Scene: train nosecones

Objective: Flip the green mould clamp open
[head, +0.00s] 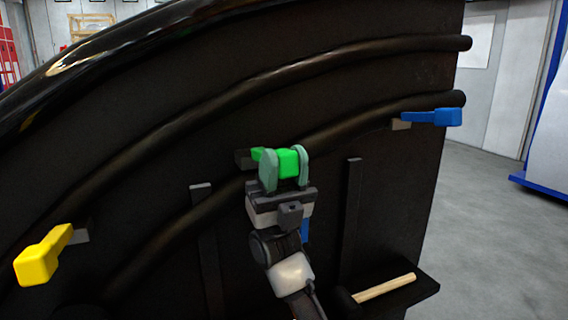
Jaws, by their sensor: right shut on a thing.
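The green mould clamp (288,163) is on the dark mould face (300,80), near the middle of the head view. My right gripper (285,168) reaches up from below. Its two grey-green fingers stand on either side of the clamp's bright green block and are shut on it. A narrower green part of the clamp shows just left of the fingers, beside a dark mount (243,158). The fingers hide part of the clamp. My left gripper is not in view.
A yellow clamp (40,260) is at the lower left and a blue clamp (440,117) at the upper right. A mallet with a wooden handle (385,288) lies on a dark ledge (415,293) at the lower right. Curved ribs cross the mould face. Open floor lies to the right.

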